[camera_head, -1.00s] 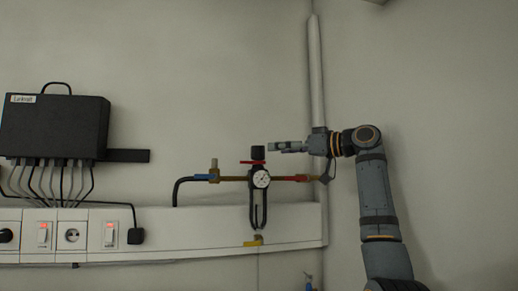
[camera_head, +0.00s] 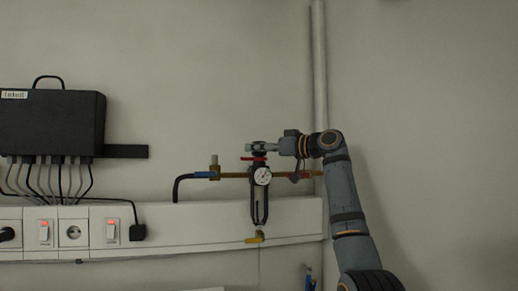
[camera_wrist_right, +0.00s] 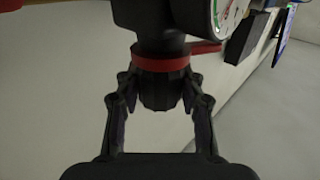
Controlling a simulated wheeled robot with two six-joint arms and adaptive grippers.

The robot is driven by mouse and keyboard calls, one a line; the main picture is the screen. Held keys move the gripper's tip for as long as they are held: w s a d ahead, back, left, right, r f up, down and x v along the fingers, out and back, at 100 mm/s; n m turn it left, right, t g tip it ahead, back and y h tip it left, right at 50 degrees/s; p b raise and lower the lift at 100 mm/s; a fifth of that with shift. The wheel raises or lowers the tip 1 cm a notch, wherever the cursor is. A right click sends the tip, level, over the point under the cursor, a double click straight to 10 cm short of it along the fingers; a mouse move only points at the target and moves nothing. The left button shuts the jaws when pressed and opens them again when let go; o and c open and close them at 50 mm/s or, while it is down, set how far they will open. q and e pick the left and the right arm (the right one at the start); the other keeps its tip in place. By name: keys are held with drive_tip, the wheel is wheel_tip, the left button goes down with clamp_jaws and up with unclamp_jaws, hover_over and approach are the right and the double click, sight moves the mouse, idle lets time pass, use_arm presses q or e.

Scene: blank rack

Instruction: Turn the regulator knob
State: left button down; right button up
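The regulator (camera_head: 260,205) is upright on the wall. It has a round gauge (camera_head: 263,176), a dark body and a red ring (camera_head: 253,159) below its black knob (camera_head: 259,152). In the right wrist view the ribbed black knob (camera_wrist_right: 158,91) sits between the two fingers of my right gripper (camera_wrist_right: 160,88), next to the red ring. The fingers lie against the knob's sides, with little or no gap. In the head view my right gripper (camera_head: 262,147) reaches in from the right and covers part of the knob. My left gripper is not in view.
A copper pipe (camera_head: 232,176) with a brass fitting runs into the regulator's left side. A white trunking (camera_head: 190,225) with switches and sockets runs below. A black box (camera_head: 50,122) with cables is at left. A vertical pipe (camera_head: 319,70) is behind my right arm.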

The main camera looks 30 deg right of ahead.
drive_tip(key=c, duration=0.5)
drive_tip(key=shift+m+t+h+b, duration=0.6)
drive_tip(key=shift+m+h+b, duration=0.35)
drive_tip(key=shift+h, duration=0.35)
drive_tip(key=shift+a+m+t+h+b, duration=0.1)
drive_tip(key=shift+m+t+h+b, duration=0.3)
drive_tip(key=shift+m+h, duration=0.6)
drive_tip(key=m+h, duration=0.2)
drive_tip(key=h, duration=0.2)
drive_tip(key=shift+r, duration=0.1)
drive_tip(key=shift+m+h, duration=1.45)
drive_tip(key=shift+h, duration=0.95)
drive_tip(key=o, duration=1.2)
drive_tip(key=shift+s, duration=0.1)
